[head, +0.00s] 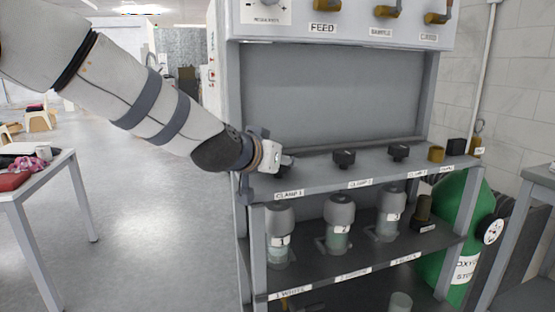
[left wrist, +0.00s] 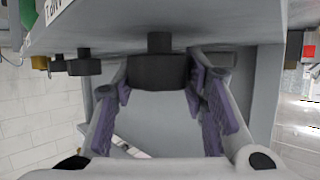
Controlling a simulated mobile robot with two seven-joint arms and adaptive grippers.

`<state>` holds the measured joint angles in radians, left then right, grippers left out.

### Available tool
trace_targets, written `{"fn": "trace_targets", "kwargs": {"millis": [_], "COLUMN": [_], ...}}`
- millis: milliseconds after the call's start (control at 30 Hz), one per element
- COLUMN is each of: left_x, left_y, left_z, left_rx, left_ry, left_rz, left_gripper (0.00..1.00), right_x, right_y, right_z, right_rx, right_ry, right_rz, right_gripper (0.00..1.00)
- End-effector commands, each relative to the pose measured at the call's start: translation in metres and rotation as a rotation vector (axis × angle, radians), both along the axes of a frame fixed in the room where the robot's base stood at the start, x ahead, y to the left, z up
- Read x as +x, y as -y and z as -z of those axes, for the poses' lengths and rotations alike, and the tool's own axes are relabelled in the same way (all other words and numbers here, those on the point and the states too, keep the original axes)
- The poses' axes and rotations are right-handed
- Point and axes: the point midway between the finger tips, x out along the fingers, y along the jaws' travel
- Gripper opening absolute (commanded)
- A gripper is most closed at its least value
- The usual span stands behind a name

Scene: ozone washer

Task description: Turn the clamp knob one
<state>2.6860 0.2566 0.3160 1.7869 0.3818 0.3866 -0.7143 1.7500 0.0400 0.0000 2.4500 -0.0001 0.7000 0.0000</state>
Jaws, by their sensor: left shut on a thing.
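The clamp knob one is a dark round knob (left wrist: 158,72) on the grey shelf of the washer, above the "CLAMP 1" label (head: 289,195). My left gripper (head: 284,162) reaches it from the left; in the left wrist view its purple-padded fingers (left wrist: 160,86) sit on both sides of the knob and are shut on it. In the head view the gripper mostly hides this knob. The second clamp knob (head: 344,158) and third clamp knob (head: 398,152) stand in a row to the right, untouched. My right gripper is out of view.
Several capped vessels, such as vessel 1 (head: 280,235), stand on the lower shelf. A brass knob (head: 437,154) is farther right on the upper shelf. A green oxygen cylinder (head: 462,215) is at the right. A white table (head: 40,180) is at the left; the floor between is clear.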

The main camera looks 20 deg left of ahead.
Motion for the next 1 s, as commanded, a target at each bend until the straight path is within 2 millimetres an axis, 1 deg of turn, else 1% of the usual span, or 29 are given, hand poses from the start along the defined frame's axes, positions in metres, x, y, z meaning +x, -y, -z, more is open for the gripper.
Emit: {"fn": "trace_targets", "kwargs": {"millis": [567,767,1000], "left_x": [0.002,0.002,0.003], "left_y": [0.002,0.002,0.001], "left_z": [0.001,0.005,0.009], "left_rx": [-0.001,-0.004,-0.005], "left_ry": [0.000,-0.006,-0.011], "left_rz": [-0.540,-0.730,-0.943], "left_gripper": [0.12,0.12,0.12], "right_x": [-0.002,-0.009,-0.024], "right_y": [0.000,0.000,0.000], "right_z": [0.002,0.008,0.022], "right_rx": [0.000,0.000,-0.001], "right_ry": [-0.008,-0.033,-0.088], "right_rz": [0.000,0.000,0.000], "right_gripper": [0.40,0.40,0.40]}}
